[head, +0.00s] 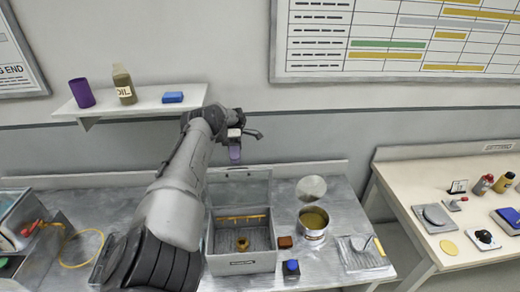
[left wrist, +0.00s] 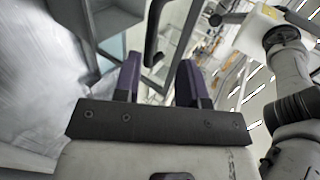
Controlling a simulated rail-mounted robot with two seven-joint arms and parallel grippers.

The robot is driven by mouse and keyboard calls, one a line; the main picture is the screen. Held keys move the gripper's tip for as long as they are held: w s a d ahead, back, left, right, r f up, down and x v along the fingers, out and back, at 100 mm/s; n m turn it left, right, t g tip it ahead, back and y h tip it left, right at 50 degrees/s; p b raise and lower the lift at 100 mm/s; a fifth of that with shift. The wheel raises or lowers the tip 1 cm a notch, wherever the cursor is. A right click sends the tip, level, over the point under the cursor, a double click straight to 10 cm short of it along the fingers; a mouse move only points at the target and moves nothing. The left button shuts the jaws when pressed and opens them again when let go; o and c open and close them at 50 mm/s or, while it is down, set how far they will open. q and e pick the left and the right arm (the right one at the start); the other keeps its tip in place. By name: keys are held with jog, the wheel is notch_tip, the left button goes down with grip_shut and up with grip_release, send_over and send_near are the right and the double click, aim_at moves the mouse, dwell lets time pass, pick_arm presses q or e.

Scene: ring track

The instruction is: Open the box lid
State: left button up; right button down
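The grey box (head: 242,264) stands on the metal bench in the head view. Its lid (head: 240,188) stands raised at the back edge, so the inside shows. Inside are a yellow strip along the back (head: 242,217) and a small yellow-brown ring-like part (head: 242,243). My left arm reaches across the left side of the box. My left gripper (head: 235,154) is above the raised lid, pointing down and apart from it as far as I can tell. In the left wrist view its two purple fingers (left wrist: 160,82) are apart with nothing held between them. My right gripper is not clearly seen.
Right of the box are a brown block (head: 285,242), a blue-topped block (head: 291,267), an open tin (head: 313,224) with its round lid raised, and a grey plate (head: 362,253). A wall shelf (head: 150,104) is behind my left arm. A second table (head: 418,184) stands right.

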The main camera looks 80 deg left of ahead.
aim_at(260, 170)
pick_arm(q)
jog(key=w+d+r+p, duration=0.1)
jog(key=r+p, duration=0.1)
jog(key=w+d+r+p, duration=0.1)
jog(key=w+d+p, duration=0.1)
jog(key=p, duration=0.1)
jog(key=shift+w+r, duration=0.15)
jog(key=shift+r, duration=0.2)
jog(key=shift+w+d+r+p, duration=0.35)
jog(key=shift+w+d+r, duration=0.25)
jog(key=shift+w+d, duration=0.25)
jog(key=shift+w+d+r+p, duration=0.35)
jog(key=shift+w+d+r, duration=0.3)
jog(key=shift+w, duration=0.3)
jog(key=shift+w+d+r+p, duration=0.35)
jog(key=shift+w+d+r, duration=0.15)
jog(key=shift+w+d, duration=0.35)
jog(key=shift+r, duration=0.1)
